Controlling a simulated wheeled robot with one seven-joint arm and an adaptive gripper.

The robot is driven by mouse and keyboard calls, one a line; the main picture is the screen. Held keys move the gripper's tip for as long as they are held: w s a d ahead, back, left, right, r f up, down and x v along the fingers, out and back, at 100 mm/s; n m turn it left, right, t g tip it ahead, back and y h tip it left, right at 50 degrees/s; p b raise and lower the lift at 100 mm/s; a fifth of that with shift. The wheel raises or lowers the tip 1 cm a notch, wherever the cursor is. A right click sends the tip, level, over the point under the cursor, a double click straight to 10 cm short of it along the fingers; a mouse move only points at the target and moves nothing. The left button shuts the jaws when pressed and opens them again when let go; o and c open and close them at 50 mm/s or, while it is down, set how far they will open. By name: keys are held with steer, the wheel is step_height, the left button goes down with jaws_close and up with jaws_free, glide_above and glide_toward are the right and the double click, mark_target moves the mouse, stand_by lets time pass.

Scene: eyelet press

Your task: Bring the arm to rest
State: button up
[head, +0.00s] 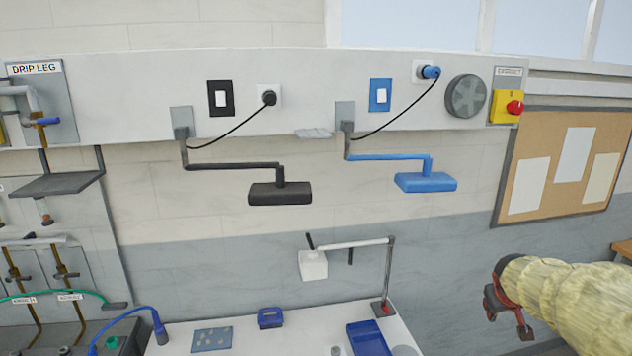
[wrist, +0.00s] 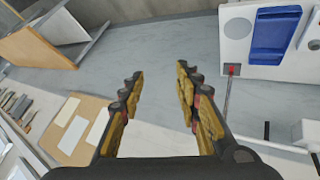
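My gripper (head: 506,312) is at the lower right of the head view, at the end of my arm in its pale yellow cover. It is to the right of the white bench (head: 300,325) and in front of the wall. In the wrist view my gripper (wrist: 158,95) has its two yellow-padded fingers spread wide apart. Nothing is between them. The fingers touch nothing that I can see.
A blue tray (head: 367,338) and a lamp-like stand (head: 388,270) are on the bench's right part. The blue tray shows in the wrist view (wrist: 274,38). A cork board (head: 540,150) hangs above my gripper. Floor between bench and brown furniture (wrist: 45,60) looks clear.

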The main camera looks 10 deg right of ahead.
steer(key=s+a+f+y+b, duration=0.2)
steer(key=s+a+f+b, duration=0.2)
steer(key=s+a, duration=0.3)
steer(key=s+a+f+n+y+b, duration=0.1)
steer(key=s+a+f+b, duration=0.3)
steer(key=a, duration=1.3)
steer(key=s+a+f+n+y+b, duration=0.1)
steer(key=s+a+f+b, duration=0.3)
steer(key=s+a, duration=0.7)
steer(key=shift+s+a+f+y+b, duration=0.2)
steer(key=shift+a+y+b, duration=0.35)
steer(key=shift+y+b, duration=0.3)
